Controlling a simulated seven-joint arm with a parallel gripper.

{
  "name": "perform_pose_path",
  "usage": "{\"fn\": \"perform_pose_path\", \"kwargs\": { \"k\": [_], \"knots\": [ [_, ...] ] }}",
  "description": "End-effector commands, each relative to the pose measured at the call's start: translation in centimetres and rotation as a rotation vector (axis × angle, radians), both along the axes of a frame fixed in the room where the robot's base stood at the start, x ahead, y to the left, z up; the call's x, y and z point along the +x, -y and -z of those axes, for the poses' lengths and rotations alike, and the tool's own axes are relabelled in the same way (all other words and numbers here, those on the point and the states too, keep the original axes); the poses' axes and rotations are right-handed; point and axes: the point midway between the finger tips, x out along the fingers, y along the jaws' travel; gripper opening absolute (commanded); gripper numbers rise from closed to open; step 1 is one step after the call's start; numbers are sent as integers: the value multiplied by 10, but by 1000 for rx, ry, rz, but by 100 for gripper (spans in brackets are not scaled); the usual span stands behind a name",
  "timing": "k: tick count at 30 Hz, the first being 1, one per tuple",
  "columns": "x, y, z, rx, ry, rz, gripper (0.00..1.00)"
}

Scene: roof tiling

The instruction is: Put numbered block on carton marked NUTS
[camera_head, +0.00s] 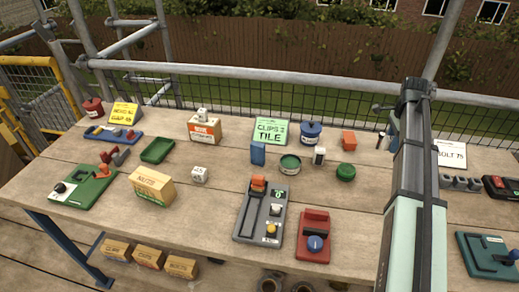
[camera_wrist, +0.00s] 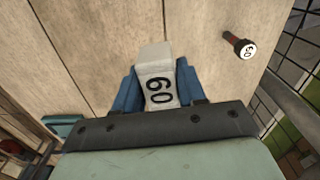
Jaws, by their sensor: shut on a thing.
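In the head view my gripper (camera_head: 393,126) is over the right part of the table, partly behind my arm, and the held block is hidden there. The tan carton marked NUTS (camera_head: 153,186) stands at the left front of the table, far to the left of my gripper. Its top looks bare. Another white numbered block (camera_head: 199,175) sits on the table just right of this carton.
An orange-labelled carton (camera_head: 204,131) with a small white block on top stands behind. A grey control box (camera_head: 247,222) and a red device (camera_head: 313,240) lie front centre. Scaffold rails run behind the table.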

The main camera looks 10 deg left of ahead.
Motion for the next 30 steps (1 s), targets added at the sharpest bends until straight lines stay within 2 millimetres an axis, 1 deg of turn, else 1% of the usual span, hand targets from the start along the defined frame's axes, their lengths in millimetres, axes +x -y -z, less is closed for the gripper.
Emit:
{"fn": "perform_pose_path", "kwargs": {
  "k": [2, 5, 8, 14, 15, 20, 21, 26, 27, 29, 30],
  "knots": [
    [1, -5, 0, 0, 0, -6, 10],
    [3, -18, 0, 0, 0, -25, 10],
    [6, -43, 0, 0, 0, -59, 10],
    [12, -110, -3, 0, 0, -151, 10],
    [12, -124, -3, 0, 0, -171, 10],
    [11, -179, -7, 0, 0, -245, 10],
    [10, -193, -8, 0, 0, -264, 10],
    [4, -247, -12, 0, 0, -339, 10],
    [2, -261, -13, 0, 0, -358, 10],
    [-2, -281, -14, 0, 0, -386, 10],
    [-4, -294, -15, 0, 0, -404, 10]
  ]
}}
